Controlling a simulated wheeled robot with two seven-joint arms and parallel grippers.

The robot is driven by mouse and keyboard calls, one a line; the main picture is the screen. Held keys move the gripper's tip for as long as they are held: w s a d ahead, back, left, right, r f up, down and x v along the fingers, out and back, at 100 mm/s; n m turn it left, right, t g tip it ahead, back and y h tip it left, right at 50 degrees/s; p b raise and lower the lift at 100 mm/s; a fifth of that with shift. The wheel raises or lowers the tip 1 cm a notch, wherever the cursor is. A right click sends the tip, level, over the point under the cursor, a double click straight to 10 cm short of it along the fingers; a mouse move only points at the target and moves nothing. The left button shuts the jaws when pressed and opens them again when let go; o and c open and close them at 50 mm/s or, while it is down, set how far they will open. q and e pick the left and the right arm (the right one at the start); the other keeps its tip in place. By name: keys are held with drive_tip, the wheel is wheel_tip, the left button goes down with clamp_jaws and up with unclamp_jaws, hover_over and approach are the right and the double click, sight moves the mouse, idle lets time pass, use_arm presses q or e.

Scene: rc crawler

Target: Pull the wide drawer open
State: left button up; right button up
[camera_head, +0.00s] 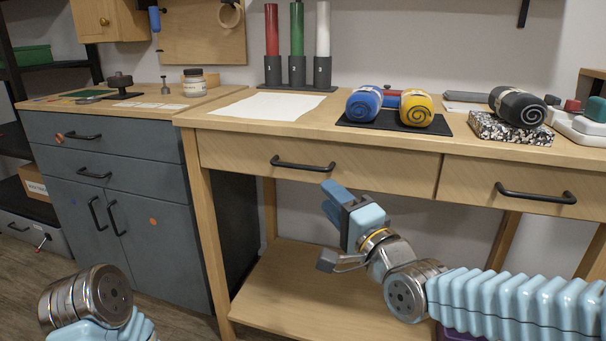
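The wide drawer (375,170) is the long wooden front on the left part of the workbench. It looks shut, flush with the bench frame. Its black bar handle (302,165) is left of the front's middle and is fully visible. My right gripper (332,200) is below and slightly right of this handle, apart from it in the picture.
A narrower drawer with a black handle (536,193) is at the right. Blue and yellow rolls (364,104) lie on a dark mat on the benchtop. A grey cabinet (115,185) stands left of the bench. A lower shelf (290,290) lies beneath my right gripper.

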sight(301, 168)
drive_tip(key=p+x, duration=0.1)
drive_tip(key=x, duration=1)
drive_tip(key=shift+w, duration=0.25)
drive_tip(key=shift+a+f, duration=0.1)
clamp_jaws()
